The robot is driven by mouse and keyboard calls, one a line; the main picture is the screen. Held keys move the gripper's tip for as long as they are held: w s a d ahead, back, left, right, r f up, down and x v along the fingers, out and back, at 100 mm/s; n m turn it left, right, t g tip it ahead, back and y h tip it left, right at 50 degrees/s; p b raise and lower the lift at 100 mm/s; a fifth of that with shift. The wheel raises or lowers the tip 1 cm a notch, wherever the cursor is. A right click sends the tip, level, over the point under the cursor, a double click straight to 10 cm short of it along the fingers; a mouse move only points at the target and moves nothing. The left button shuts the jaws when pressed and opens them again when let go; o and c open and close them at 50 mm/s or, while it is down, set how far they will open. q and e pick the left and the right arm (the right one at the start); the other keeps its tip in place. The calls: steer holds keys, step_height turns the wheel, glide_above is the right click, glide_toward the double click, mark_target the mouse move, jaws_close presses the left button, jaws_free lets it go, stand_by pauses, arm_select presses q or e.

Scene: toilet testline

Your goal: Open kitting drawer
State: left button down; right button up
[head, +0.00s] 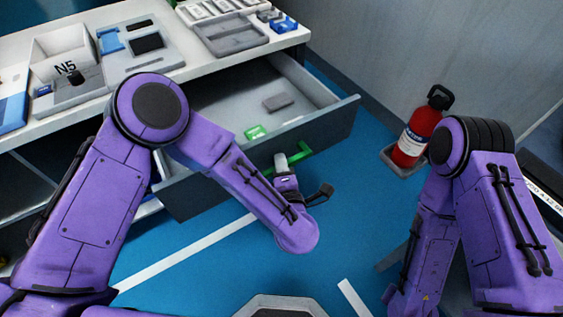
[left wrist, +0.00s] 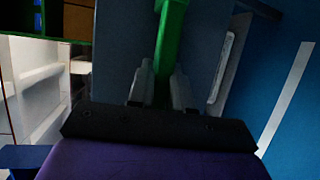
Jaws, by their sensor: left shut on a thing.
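The kitting drawer (head: 335,125) is pulled out from under the white workbench and stands open. Its grey inside shows, with a green piece (head: 257,132) and a dark grey block (head: 278,102) in it. A green handle (head: 304,155) is on its front. My left gripper (head: 281,163) is at this handle. In the left wrist view the two fingers of my left gripper (left wrist: 163,92) are shut on the green handle (left wrist: 171,40). My right arm is at the right of the head view, but its gripper is not visible.
A red fire extinguisher (head: 416,135) stands on the floor right of the drawer, near the grey wall. The blue floor (head: 225,265) in front of the drawer is clear, with white lines.

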arm_select(q)
steer(key=c, duration=1.4)
jaws_free()
steer(key=v, duration=1)
steer(key=shift+s, duration=0.3)
steer(key=shift+d, duration=0.1)
